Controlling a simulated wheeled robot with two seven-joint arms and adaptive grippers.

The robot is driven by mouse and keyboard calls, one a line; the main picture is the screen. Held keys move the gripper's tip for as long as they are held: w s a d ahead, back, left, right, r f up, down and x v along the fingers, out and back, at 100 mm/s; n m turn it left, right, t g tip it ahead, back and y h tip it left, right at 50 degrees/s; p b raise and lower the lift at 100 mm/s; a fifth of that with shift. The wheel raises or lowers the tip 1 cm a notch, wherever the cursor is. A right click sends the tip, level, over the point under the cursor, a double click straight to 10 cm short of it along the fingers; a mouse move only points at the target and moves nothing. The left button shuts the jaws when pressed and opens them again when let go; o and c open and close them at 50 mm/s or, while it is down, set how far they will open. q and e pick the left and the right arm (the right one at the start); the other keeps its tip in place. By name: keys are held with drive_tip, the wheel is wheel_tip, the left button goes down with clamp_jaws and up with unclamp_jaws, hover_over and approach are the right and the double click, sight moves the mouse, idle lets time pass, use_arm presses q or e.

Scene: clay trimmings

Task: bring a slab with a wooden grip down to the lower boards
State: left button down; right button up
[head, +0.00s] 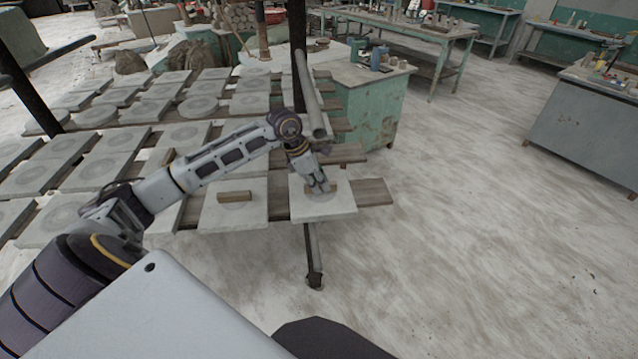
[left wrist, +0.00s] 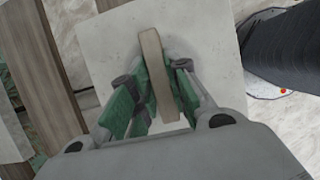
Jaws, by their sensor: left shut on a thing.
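A pale square slab with a wooden grip (head: 322,208) sits at the right end of the rack's front board (head: 374,192). My left gripper (head: 320,188) reaches down onto its wooden grip from above. In the left wrist view, the fingers (left wrist: 150,95) are shut around the wooden grip (left wrist: 153,60), with the slab (left wrist: 205,42) beneath. I cannot tell whether the slab touches the board. A second slab with a wooden grip (head: 234,212) lies just left of it. The lower boards are not clearly distinguishable. My right gripper is not in view.
Many round and square slabs (head: 199,106) cover the rack's boards to the left and behind. A dark upright post (head: 299,70) stands behind my left arm. A green cabinet (head: 370,110) is behind the rack. The floor (head: 480,220) to the right is clear.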

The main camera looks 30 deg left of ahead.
use_arm(q)
drive_tip(key=shift+f+b, duration=0.15)
drive_tip(key=shift+b, duration=0.2)
idle(0.9)
drive_tip(key=c, duration=1.3)
unclamp_jaws()
drive_tip(key=shift+s+f, duration=0.1)
drive_tip(key=shift+f, duration=0.1)
drive_tip(key=shift+r, duration=0.15)
drive_tip(key=shift+v, duration=2.2)
drive_tip(key=shift+s+a+r, duration=0.1)
drive_tip(key=shift+a+r, duration=0.1)
drive_tip(key=shift+r, duration=0.1)
drive_tip(key=shift+s+a+f, duration=0.1)
drive_tip(key=shift+s+a, duration=0.55)
drive_tip(key=shift+a, duration=0.2)
drive_tip(key=shift+s+a, duration=0.7)
drive_tip(key=shift+a, duration=0.15)
drive_tip(key=shift+s+a, duration=0.15)
drive_tip(key=shift+s, duration=0.05)
